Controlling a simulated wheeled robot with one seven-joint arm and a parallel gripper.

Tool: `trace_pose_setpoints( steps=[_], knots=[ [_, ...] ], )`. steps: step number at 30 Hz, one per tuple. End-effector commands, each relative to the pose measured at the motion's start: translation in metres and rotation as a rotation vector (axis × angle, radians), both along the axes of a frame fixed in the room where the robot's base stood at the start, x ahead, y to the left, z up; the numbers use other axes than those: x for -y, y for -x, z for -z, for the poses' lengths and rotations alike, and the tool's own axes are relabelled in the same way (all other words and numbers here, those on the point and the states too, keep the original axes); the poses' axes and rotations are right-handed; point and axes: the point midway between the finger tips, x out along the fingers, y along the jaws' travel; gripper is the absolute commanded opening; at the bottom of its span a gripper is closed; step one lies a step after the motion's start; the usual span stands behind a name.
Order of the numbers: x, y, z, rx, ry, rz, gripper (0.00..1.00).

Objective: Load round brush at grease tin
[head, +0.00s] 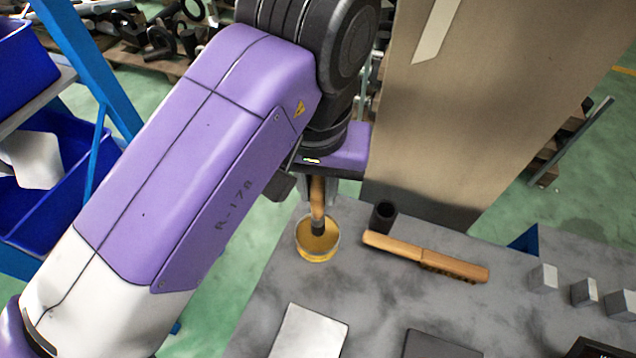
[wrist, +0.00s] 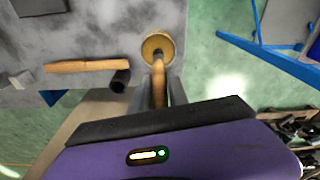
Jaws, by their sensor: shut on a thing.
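The round brush (head: 318,203) has a wooden handle and a dark collar. My gripper (head: 318,188) is shut on its handle and holds it roughly upright over the grease tin (head: 317,252). The tin is a round, shallow, clear-walled tin of yellow grease near the table's back left edge. The brush's lower end is at the tin's opening; I cannot tell how deep it sits in the grease. In the wrist view the handle (wrist: 158,85) runs between the fingers (wrist: 158,92) to the tin (wrist: 150,38).
A dark cup (head: 383,215) and a wooden-handled brush (head: 425,257) lie close to the right of the tin on the grey table (head: 375,300). Several small grey blocks (head: 584,292) stand at the right. A pale plate (head: 310,333) lies in front. A tan panel (head: 470,100) rises behind.

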Motion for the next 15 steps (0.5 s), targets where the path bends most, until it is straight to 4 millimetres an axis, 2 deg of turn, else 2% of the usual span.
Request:
trace_pose_setpoints(
  steps=[15],
  knots=[
    [-0.0001, 0.0, 0.0053, 0.0, 0.0, 0.0, 0.0]
  ],
)
